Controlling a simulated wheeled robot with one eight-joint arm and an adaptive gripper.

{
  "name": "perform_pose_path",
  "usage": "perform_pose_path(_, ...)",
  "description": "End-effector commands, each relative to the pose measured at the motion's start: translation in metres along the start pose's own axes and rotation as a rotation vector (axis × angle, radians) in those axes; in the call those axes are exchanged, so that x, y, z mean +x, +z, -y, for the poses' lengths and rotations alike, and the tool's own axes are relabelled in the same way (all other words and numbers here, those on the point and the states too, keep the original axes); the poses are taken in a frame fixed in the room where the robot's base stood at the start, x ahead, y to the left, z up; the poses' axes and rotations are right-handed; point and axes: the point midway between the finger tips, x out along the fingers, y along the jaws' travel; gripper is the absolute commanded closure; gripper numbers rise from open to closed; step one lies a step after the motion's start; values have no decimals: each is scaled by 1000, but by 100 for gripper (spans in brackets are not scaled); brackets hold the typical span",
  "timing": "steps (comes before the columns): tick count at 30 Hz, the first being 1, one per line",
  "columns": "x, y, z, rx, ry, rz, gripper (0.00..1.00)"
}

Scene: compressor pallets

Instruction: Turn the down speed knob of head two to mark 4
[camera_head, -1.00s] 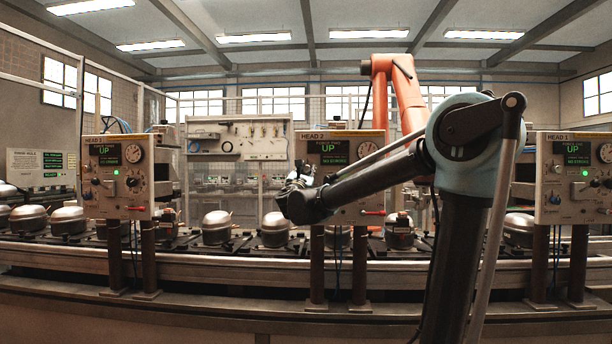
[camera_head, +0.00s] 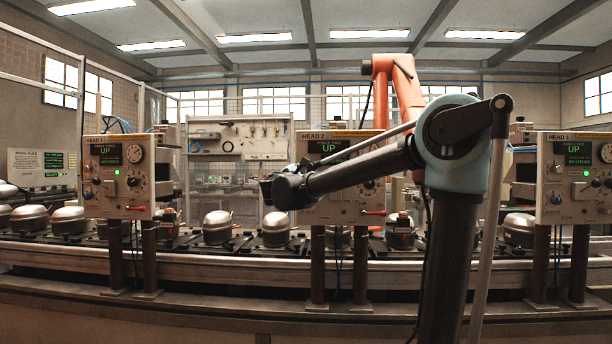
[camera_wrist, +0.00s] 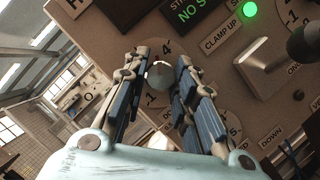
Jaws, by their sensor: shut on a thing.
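The head two panel (camera_head: 312,137) stands at mid-picture in the head view, its knobs hidden behind my arm. My gripper (camera_head: 268,188) is at the panel's left side. In the wrist view my gripper (camera_wrist: 160,66) has its two padded fingers on either side of a round grey knob (camera_wrist: 158,80) and is shut on it. The knob sits on a dial with a 4 above it and a 1 below. A pale spot shows at the knob's upper edge. The held knob's name label is not readable.
In the wrist view, a second dial (camera_wrist: 232,128) is partly behind the right finger, with a DOWN label nearby. A lit green lamp (camera_wrist: 250,9) and a lever switch (camera_wrist: 268,68) are to the right. Compressors (camera_head: 217,228) stand along the conveyor; a red handle (camera_head: 373,212) sticks out.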

Motion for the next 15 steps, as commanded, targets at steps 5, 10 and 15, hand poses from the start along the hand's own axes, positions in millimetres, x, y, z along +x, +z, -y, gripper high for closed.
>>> perform_pose_path(5,0,1,1,138,-61,3,98)
perform_pose_path(10,0,1,1,244,-105,3,99)
perform_pose_path(15,0,1,1,318,-136,3,99)
